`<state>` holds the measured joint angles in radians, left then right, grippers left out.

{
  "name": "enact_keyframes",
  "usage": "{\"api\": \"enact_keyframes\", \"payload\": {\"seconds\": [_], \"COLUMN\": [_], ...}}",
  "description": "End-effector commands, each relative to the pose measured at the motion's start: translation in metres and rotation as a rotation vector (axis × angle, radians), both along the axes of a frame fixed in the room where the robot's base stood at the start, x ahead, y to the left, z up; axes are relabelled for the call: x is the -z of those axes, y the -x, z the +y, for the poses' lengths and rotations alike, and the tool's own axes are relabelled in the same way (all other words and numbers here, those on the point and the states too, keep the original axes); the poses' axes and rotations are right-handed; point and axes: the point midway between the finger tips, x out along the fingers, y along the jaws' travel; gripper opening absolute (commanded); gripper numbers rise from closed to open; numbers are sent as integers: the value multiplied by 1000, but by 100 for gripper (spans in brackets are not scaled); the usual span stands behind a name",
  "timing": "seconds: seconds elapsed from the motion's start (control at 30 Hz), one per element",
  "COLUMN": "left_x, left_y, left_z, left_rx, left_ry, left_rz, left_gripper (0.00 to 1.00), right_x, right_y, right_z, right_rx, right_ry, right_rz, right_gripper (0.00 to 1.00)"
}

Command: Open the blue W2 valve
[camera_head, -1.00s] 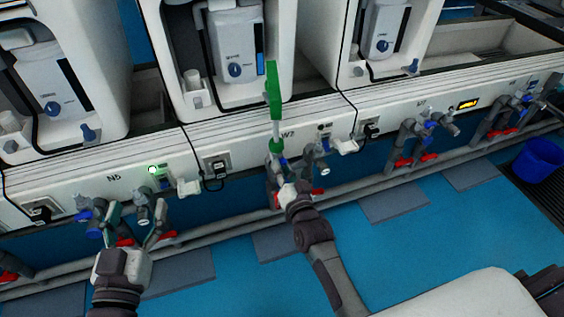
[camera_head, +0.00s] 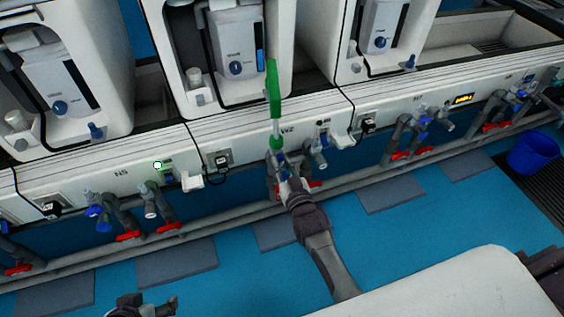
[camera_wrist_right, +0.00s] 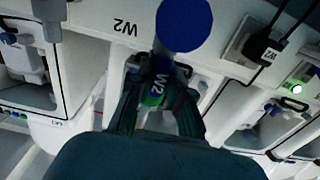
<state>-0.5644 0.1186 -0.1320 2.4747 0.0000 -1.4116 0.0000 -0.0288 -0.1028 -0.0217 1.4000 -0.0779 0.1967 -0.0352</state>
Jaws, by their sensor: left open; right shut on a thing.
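The blue W2 valve (camera_wrist_right: 161,78) stands out from the white panel in the right wrist view, with "W2" on its blue part and a green part below it. My right gripper (camera_wrist_right: 158,112) has a dark finger on each side of it and is shut on it. In the head view my right gripper (camera_head: 288,176) is at the pipes under the W2 label and hides most of the valve. A green upright shape (camera_head: 273,90) rises above it. My left gripper (camera_head: 145,308) is open and empty at the bottom edge, partly cut off, away from the pipes.
A large blue disc (camera_wrist_right: 184,24) fills the top of the right wrist view. Red-handled valves (camera_head: 128,236) and grey pipes run along the white panel. Other blue valves (camera_head: 96,211) sit at N5. A blue bucket (camera_head: 532,154) stands right. The blue floor is open in front.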

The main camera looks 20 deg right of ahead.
Motion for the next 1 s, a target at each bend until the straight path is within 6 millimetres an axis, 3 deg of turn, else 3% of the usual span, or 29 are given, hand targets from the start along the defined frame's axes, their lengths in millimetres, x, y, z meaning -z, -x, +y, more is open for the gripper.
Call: {"api": "enact_keyframes", "payload": {"seconds": [0.4, 0.43, 0.57, 0.87, 1.0], "left_x": [1, 1, 0, 1, 1], "left_y": [2, 2, 2, 2, 2], "left_z": [1, 1, 1, 0, 0], "left_rx": [-1, -1, -1, 0, 0], "left_ry": [-3, -3, -2, -1, -2], "left_rz": [10, 10, 9, 9, 9], "left_gripper": [73, 73, 73, 73, 73], "right_x": [1, 1, 1, 0, 2], "right_y": [0, 0, 0, 1, 14], "right_z": [0, 0, 0, 0, -1], "right_rx": [0, 0, 0, 0, 0], "right_ry": [9, 9, 9, 7, 7], "right_rz": [2, 2, 1, 1, 2], "right_gripper": [0, 24, 44, 44, 44]}}
